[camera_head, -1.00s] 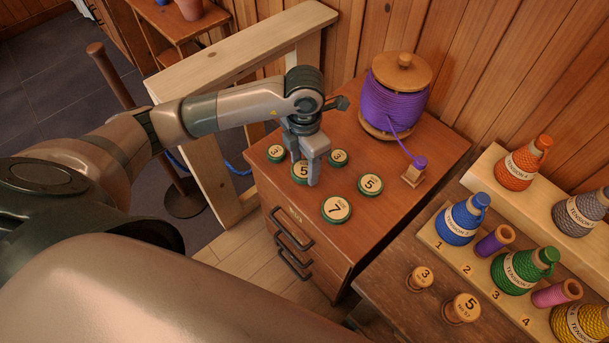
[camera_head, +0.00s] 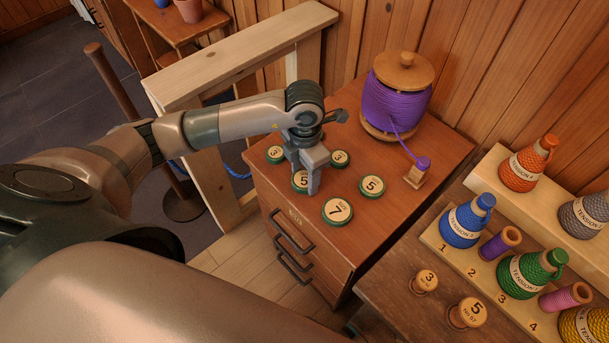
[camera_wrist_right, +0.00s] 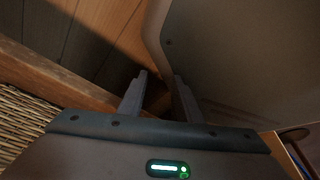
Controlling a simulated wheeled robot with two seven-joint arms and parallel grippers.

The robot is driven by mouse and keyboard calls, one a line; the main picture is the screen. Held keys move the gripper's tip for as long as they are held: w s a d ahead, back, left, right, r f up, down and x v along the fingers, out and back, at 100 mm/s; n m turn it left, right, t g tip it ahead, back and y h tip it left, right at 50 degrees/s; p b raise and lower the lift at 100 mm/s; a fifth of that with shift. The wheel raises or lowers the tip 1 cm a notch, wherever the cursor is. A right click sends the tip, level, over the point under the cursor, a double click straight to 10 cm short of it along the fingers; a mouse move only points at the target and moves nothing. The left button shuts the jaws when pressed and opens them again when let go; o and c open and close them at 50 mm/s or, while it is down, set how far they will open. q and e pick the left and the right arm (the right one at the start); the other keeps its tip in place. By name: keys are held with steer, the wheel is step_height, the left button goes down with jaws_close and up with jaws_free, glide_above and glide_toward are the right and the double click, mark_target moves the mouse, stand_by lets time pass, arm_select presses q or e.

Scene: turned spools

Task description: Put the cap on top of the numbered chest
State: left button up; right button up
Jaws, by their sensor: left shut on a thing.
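The chest (camera_head: 372,228) has a reddish-brown top, dark drawer handles and a small label on its front that is too small to read. Round green-rimmed caps with cream faces lie on its top: a 5 cap (camera_head: 299,183), a 7 cap (camera_head: 338,211), another 5 cap (camera_head: 372,186), and 3 caps at left (camera_head: 275,154) and right (camera_head: 340,158). My left gripper (camera_head: 305,184) points down over the chest and is shut on the left 5 cap, which its fingers partly hide. My right gripper (camera_wrist_right: 160,80) shows in the wrist view, open and empty.
A lower bench (camera_head: 395,290) at right holds spools and coloured cones. A wooden frame (camera_head: 230,60) stands behind my left arm.

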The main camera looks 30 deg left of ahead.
mark_target(305, 178)
arm_select(q)
steer(key=shift+f, duration=0.1)
arm_select(e)
steer(key=shift+w+a, duration=0.15)
steer(key=shift+w, duration=0.2)
arm_select(q)
steer(key=o, duration=1)
arm_select(e)
steer(key=shift+w+a, duration=0.1)
steer(key=shift+w, duration=0.05)
steer(key=shift+r, duration=0.15)
arm_select(q)
steer(key=shift+r, duration=0.35)
step_height(305, 178, up, 4)
steer(key=p, duration=0.3)
steer(key=shift+r, duration=0.25)
step_height(305, 178, up, 7)
steer(key=p, duration=0.3)
steer(key=shift+p, duration=0.35)
arm_select(e)
steer(key=s+d+r+g, duration=0.2)
steer(key=s+d+r, duration=0.1)
steer(key=s, duration=0.6)
steer(key=shift+d+r+h, duration=0.3)
steer(key=shift+r+h, duration=0.1)
steer(key=shift+r, duration=0.15)
steer(key=shift+s, duration=0.1)
